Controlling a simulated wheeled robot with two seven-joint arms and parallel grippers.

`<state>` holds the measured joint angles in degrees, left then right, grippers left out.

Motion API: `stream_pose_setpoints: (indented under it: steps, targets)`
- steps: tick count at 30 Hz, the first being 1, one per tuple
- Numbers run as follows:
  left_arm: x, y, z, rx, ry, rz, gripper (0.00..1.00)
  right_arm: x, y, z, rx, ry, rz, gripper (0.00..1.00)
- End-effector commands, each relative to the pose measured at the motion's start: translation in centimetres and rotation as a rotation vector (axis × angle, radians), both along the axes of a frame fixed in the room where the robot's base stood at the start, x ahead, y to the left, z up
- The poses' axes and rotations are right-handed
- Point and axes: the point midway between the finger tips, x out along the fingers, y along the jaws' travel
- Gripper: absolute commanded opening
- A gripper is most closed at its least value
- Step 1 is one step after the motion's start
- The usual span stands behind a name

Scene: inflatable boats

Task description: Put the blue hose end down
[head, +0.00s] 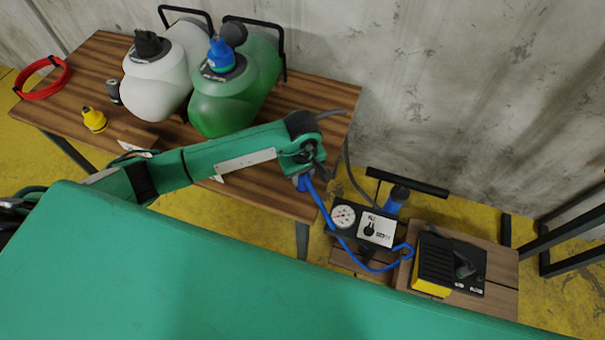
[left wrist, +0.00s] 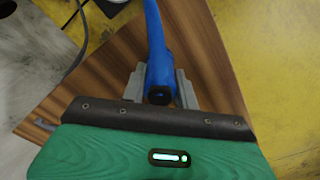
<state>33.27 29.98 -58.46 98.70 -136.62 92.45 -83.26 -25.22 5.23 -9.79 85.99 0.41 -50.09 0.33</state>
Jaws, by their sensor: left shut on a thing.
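My right gripper does not show.
The wooden table (head: 300,120) carries a white tank (head: 150,80), a green tank (head: 238,95), a yellow cap (head: 94,119) and a red hose coil (head: 42,78). A yellow-black device (head: 450,262) stands right of the gauge box. A green surface (head: 170,270) fills the foreground.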

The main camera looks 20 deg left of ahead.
Motion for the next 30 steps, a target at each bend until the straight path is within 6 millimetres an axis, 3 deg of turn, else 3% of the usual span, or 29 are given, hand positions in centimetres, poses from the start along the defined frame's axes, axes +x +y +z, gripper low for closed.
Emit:
stream_pose_setpoints:
  steps: [9,10,12,13,23,30]
  targets:
    - [0.1,0.0,-0.2,-0.001,-0.002,0.0,0.04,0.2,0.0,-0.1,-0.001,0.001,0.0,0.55]
    - [0.1,0.0,-0.1,-0.001,-0.002,0.0,0.36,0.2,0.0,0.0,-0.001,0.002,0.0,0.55]
    - [0.1,0.0,-0.1,-0.001,-0.002,0.0,0.49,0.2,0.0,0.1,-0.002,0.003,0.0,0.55]
    - [0.1,0.0,-0.1,-0.001,-0.002,0.001,0.52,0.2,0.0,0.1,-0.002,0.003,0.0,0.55]
    - [0.1,0.0,0.0,-0.001,-0.002,0.001,0.52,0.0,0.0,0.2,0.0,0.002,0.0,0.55]
    - [0.3,0.0,3.9,-0.002,-0.008,0.0,0.52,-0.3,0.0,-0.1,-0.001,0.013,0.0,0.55]
